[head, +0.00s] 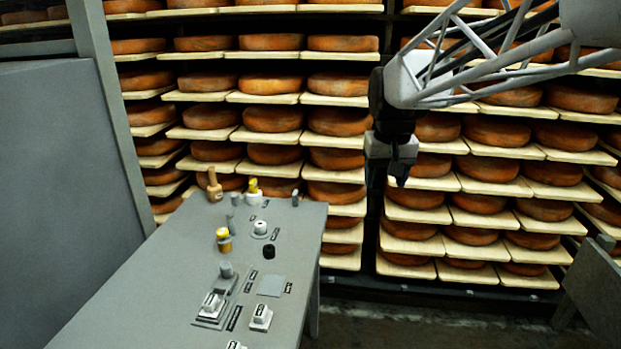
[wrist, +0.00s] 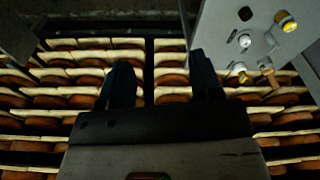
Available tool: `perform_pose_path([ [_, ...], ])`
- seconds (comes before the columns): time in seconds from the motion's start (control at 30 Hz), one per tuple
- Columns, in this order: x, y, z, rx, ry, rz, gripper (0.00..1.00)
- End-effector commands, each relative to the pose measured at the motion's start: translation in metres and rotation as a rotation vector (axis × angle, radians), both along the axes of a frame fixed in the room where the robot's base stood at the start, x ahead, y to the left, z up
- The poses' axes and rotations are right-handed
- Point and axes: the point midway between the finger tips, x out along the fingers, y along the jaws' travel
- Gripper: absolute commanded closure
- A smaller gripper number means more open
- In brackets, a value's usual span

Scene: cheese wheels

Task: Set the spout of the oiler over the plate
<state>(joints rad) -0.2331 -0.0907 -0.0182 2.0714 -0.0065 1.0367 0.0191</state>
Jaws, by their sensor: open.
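My gripper (head: 398,172) hangs in the air to the right of the grey table, in front of the cheese shelves. In the wrist view its two fingers (wrist: 160,72) are spread apart with nothing between them. A small white bottle with a yellow top (head: 253,191) stands near the table's far edge and looks like the oiler; it also shows in the wrist view (wrist: 240,74). Its spout is too small to make out. A flat grey square (head: 271,286) lies near the table's right edge and may be the plate; it is not visible in the wrist view.
Cheese shelves (head: 480,185) fill the back. A grey cabinet (head: 65,160) stands left.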

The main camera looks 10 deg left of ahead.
Motion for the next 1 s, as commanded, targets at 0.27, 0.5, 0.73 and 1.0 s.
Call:
perform_pose_path([
  [0.27,0.058,0.049,-0.002,-0.005,0.020,0.050,0.41],
  [0.5,0.103,0.095,-0.009,-0.009,0.035,0.093,0.41],
  [0.73,0.144,0.143,-0.021,-0.013,0.050,0.133,0.41],
  [1.0,0.186,0.202,-0.041,-0.020,0.068,0.180,0.41],
])
